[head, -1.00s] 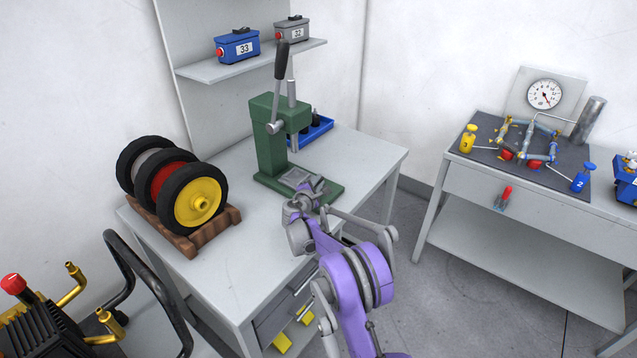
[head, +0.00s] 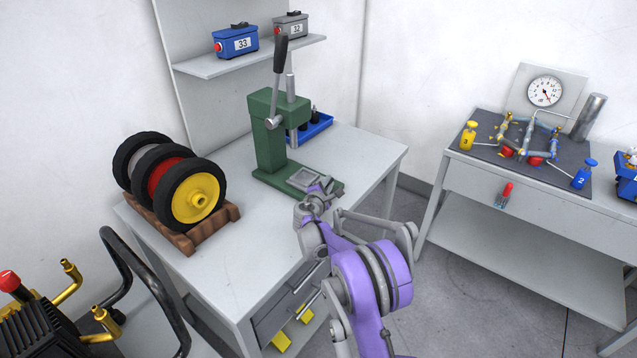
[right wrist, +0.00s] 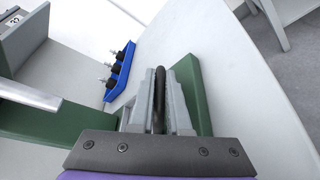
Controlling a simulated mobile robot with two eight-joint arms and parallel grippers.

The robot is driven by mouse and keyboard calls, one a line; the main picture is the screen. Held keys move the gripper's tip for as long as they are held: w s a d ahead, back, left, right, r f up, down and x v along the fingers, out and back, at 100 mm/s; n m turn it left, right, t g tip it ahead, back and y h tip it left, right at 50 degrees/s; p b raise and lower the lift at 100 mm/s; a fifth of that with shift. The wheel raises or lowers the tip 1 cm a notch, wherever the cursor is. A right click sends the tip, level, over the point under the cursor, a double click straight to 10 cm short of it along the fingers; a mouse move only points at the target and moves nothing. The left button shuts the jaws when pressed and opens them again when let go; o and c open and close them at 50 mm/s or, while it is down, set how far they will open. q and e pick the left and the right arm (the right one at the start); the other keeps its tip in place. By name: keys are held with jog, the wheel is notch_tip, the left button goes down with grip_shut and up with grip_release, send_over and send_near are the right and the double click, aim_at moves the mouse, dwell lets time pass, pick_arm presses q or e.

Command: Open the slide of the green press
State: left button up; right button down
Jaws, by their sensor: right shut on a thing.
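The green press (head: 268,150) stands on the grey workbench, its black-gripped lever (head: 281,55) upright. Its grey slide (head: 306,178) lies on the green base, shifted toward the front end of the base. My right gripper (head: 322,194) is at that front end. In the right wrist view, the fingers of my right gripper (right wrist: 158,105) are shut on a dark bar (right wrist: 160,85), which looks like the slide's handle. Green parts of the press (right wrist: 190,90) show beside the fingers. The fingers hide part of the slide. My left gripper is not in view.
A wooden rack with wheels (head: 190,195) stands left on the bench (head: 375,150). A blue tray (head: 318,128) sits behind the press. A shelf above holds boxes (head: 235,42). Another table (head: 440,215) stands right, beyond a floor gap.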

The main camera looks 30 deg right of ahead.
jog(key=s+d, duration=0.1)
jog(key=s, duration=0.1)
jog(key=s+d+b, duration=0.1)
jog(key=s, duration=0.3)
jog(key=shift+s+d, duration=0.4)
jog(key=c, duration=0.9)
grip_release()
jog(key=shift+a, duration=0.1)
jog(key=b+v, duration=0.1)
jog(key=v, duration=0.9)
jog(key=shift+s+a+r, duration=0.15)
jog(key=shift+s+a, duration=0.05)
jog(key=shift+a, duration=0.05)
